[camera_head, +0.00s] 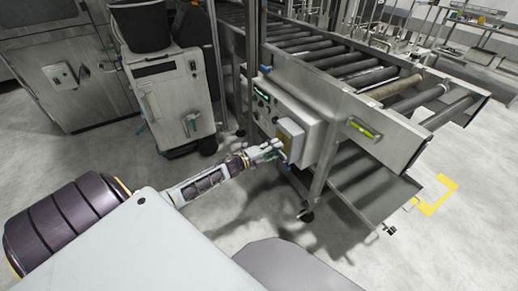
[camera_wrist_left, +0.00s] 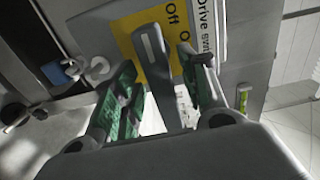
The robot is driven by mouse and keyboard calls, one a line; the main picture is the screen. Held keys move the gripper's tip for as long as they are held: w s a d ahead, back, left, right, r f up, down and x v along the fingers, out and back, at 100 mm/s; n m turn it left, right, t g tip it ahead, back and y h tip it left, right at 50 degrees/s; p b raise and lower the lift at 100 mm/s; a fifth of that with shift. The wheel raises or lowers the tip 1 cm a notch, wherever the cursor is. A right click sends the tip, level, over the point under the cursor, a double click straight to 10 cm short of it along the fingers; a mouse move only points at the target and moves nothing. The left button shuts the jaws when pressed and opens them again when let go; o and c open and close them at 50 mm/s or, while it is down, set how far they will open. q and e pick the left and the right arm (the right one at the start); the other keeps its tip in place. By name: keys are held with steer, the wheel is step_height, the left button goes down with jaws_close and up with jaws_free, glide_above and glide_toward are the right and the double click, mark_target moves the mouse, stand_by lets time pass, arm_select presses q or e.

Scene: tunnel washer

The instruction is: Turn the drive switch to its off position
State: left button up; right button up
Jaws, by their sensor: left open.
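The drive switch is a grey lever handle (camera_wrist_left: 152,55) on a yellow plate (camera_wrist_left: 128,38). "Off" is printed on the plate, and a white label (camera_wrist_left: 209,32) beside it reads "Drive swi...", partly covered. In the head view the yellow plate (camera_head: 291,134) is on the front of a light control box (camera_head: 312,133). My left gripper (camera_head: 272,154) is at the box's lower left. In the wrist view my left gripper (camera_wrist_left: 156,72), with green finger pads, is open, with one finger on each side of the handle. Contact cannot be told. My right gripper is not in view.
A roller conveyor (camera_head: 345,70) runs above and behind the box. A green-yellow level-like part (camera_head: 364,129) sits on its side. A grey cabinet (camera_head: 175,95) stands left of the box. The floor (camera_head: 235,215) in front is clear.

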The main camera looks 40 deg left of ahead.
arm_select(q)
steer(key=v, duration=1.1)
steer(key=shift+s, duration=0.2)
stand_by(0.4)
steer(key=shift+a, duration=0.1)
stand_by(0.6)
